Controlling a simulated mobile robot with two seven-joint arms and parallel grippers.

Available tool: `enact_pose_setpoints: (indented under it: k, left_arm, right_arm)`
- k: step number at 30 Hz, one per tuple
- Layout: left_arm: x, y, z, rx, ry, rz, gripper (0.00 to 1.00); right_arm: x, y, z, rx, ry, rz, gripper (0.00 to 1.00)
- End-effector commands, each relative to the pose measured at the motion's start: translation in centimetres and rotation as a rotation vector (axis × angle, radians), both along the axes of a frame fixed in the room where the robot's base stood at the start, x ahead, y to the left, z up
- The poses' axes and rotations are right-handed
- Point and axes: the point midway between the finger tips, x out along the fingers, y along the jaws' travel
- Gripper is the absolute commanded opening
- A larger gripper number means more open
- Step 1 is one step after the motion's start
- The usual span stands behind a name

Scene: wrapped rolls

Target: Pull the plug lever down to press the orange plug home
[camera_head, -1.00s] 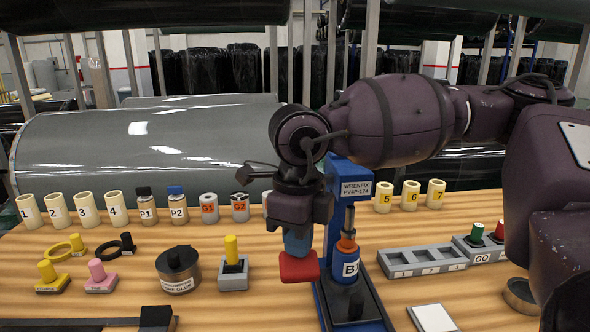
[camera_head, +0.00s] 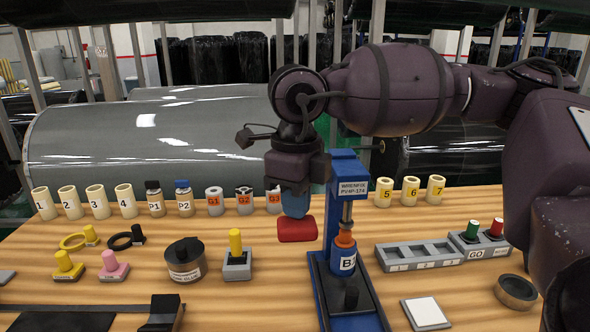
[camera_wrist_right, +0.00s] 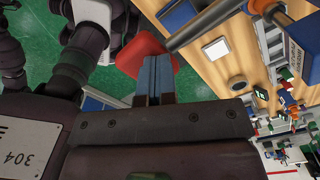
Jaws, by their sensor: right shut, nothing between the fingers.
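The blue press (camera_head: 349,168), labelled WRENFIX, stands right of centre in the head view. The orange plug (camera_head: 345,239) sits atop the white-labelled bottle (camera_head: 347,262) on its base, below a silver rod; how deep it sits is unclear. The lever's red handle (camera_head: 297,230) shows left of the press. In the right wrist view the red handle (camera_wrist_right: 147,52) joins a grey rod (camera_wrist_right: 200,27). My right gripper (camera_head: 295,212), with blue fingers, is shut and empty, its tips right above the handle; the wrist view shows the fingertips (camera_wrist_right: 153,62) against or very near it.
Cream numbered cups (camera_head: 68,202) and small bottles line the back left. A dark tin (camera_head: 185,260) and a yellow-pegged block (camera_head: 236,258) stand left of the press. A grey tray (camera_head: 418,255), a white square (camera_head: 425,312) and a ring (camera_head: 516,291) lie right.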

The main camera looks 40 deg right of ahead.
Motion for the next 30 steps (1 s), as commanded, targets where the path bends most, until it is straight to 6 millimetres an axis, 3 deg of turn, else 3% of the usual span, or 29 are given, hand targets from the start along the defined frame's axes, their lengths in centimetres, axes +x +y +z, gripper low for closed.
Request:
enact_pose_setpoints:
  k: [30]
  left_arm:
    - [0.7, 0.1, 4.6, 0.000, -0.036, 0.003, 0.43]
  right_arm:
    - [-0.1, 0.1, 6.8, 0.001, 0.000, 0.001, 0.00]
